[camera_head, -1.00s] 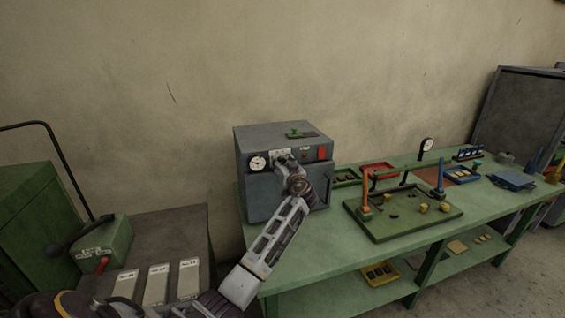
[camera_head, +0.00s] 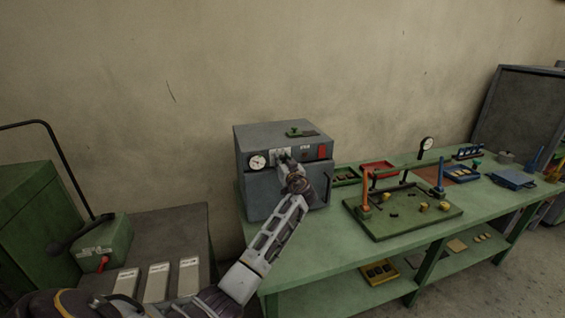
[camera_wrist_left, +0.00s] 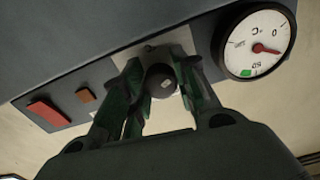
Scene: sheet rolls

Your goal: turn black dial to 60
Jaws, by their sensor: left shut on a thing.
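The black dial (camera_wrist_left: 162,82) is a round knob with a pale mark on its face, on a light plate on the front of a grey oven-like box (camera_head: 262,139). My left gripper (camera_wrist_left: 158,66) has its green-tinted fingers on both sides of the dial and is shut on it. In the head view my left gripper (camera_head: 282,158) reaches the box's front panel and hides the dial. My right gripper is not in view.
A red switch (camera_wrist_left: 47,113) and a small orange lamp (camera_wrist_left: 86,95) sit on the same panel. The box stands on a green bench (camera_head: 300,246) with a green tray (camera_head: 385,231) to its right. A grey table (camera_head: 165,236) stands to the left.

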